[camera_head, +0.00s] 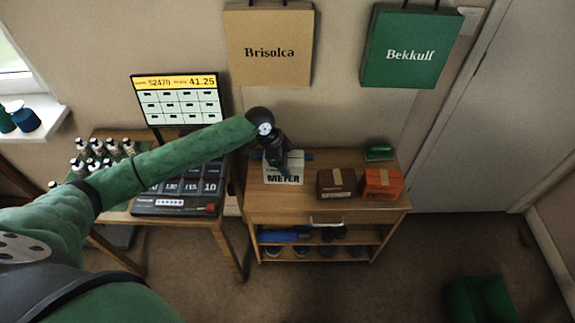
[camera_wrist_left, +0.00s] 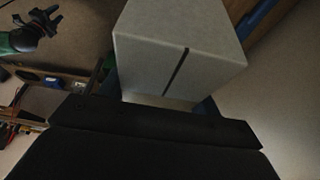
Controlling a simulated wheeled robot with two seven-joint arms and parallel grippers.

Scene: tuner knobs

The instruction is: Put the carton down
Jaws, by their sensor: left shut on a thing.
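The white carton (camera_head: 284,175), printed "METER", is at the left part of the wooden cabinet top. My left gripper (camera_head: 279,158) is over it and shut on it. In the left wrist view the pale carton (camera_wrist_left: 175,50), with a dark slit on one face, fills the top middle between the fingers. I cannot tell whether its bottom touches the cabinet top (camera_head: 318,207). My right gripper (camera_wrist_left: 42,22) shows small at the top left of the left wrist view, dark and away from the carton; its jaws are unclear.
A brown carton (camera_head: 336,184) and an orange carton (camera_head: 382,184) stand to the right. A green item (camera_head: 379,152) lies behind them. A till (camera_head: 178,197), a screen (camera_head: 180,101) and several bottles (camera_head: 100,147) stand on the left table.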

